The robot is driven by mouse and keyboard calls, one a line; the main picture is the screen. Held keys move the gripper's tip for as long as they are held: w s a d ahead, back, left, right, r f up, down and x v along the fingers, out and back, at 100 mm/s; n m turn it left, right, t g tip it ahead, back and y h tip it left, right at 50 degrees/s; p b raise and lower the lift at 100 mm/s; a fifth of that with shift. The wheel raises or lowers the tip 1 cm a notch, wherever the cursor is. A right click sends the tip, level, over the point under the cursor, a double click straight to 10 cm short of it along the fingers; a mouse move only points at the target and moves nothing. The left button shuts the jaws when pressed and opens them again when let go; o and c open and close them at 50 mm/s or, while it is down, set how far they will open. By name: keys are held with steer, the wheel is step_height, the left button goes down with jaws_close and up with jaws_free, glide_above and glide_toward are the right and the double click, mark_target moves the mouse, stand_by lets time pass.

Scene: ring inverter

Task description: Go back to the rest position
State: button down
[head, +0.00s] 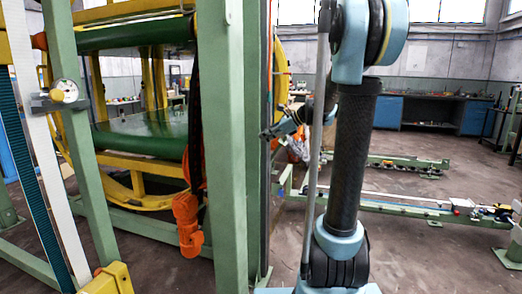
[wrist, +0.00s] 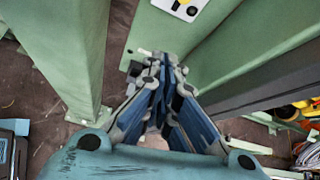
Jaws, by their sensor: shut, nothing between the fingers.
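My gripper (wrist: 163,64) is shut and empty in the wrist view, its blue-and-grey fingers together and pointing away from the camera. In the wrist view, a green post (wrist: 58,50) stands to the left of the fingers and a broad green beam (wrist: 245,45) to the right. The gap between the fingertips and the beam is hard to judge.
A ring machine with yellow frame and green rollers (head: 145,135) stands at left. An orange part (head: 187,222) hangs near the post. A low green rail (head: 400,207) lies at right; blue cabinets (head: 388,111) stand behind. Floor (head: 430,265) is open at lower right.

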steer(key=s+d+f+n+h, duration=0.3)
steer(key=s+d+f+n, duration=0.2)
steer(key=s, duration=0.7)
steer(key=s+d+f+n+g+h, duration=0.1)
steer(key=s+d+f+n+h, duration=0.3)
steer(key=s+f+n, duration=0.4)
steer(key=s+d+f+n+g+h, duration=0.1)
steer(key=s+d+f+n+h, duration=0.2)
steer(key=s, duration=1.3)
step_height(320, 180, down, 6)
steer(key=d+n, duration=0.2)
steer(key=n, duration=0.2)
steer(key=shift+d, duration=0.3)
steer(key=shift+s+r, duration=0.1)
